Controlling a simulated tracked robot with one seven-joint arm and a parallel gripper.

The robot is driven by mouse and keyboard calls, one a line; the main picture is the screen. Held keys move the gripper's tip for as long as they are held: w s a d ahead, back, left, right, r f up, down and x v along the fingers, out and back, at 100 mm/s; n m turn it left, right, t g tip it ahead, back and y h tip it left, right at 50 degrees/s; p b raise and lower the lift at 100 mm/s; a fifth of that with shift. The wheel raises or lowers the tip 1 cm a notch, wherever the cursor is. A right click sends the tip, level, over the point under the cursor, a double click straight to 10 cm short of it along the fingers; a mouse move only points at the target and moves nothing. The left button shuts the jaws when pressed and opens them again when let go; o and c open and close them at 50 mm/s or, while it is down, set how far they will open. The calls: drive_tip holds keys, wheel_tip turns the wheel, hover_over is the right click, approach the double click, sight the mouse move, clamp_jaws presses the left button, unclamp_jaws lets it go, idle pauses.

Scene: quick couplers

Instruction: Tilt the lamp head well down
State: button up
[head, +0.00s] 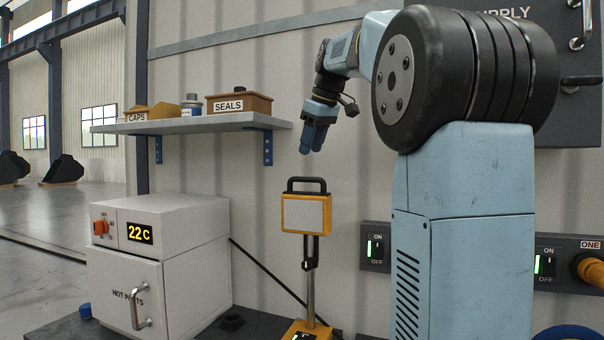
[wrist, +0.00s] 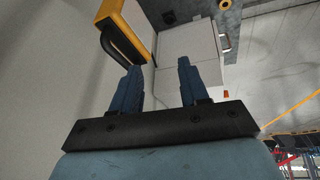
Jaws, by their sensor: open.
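The lamp has a yellow head (head: 305,215) with a pale front panel and a black handle (head: 306,181) on top. The head stands about upright on a thin metal post (head: 311,290) with a yellow base (head: 306,330). My gripper (head: 311,150) hangs above the lamp head, apart from the handle. In the wrist view my gripper (wrist: 160,72) is open, with nothing between its two blue fingers. The yellow lamp head (wrist: 138,22) and its black handle (wrist: 122,46) show just beyond the left finger. Contact between finger and handle cannot be seen.
A white "HOT PARTS" box (head: 160,255) stands left of the lamp. A shelf (head: 200,125) with a SEALS bin (head: 239,104) and a CAPS bin (head: 150,111) is on the wall behind. A switch panel (head: 375,246) is right of the lamp.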

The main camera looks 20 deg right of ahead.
drive_tip(key=w+d+r+n, duration=0.3)
drive_tip(key=w+d+r, duration=0.1)
drive_tip(key=w+d, duration=0.25)
drive_tip(key=shift+y, duration=0.3)
drive_tip(key=x, duration=1.3)
drive_tip(key=shift+w+f, duration=0.3)
drive_tip(key=shift+w, duration=0.05)
clamp_jaws()
drive_tip(key=shift+d, duration=0.3)
drive_tip(key=shift+s+a, duration=0.1)
drive_tip(key=shift+a, duration=0.05)
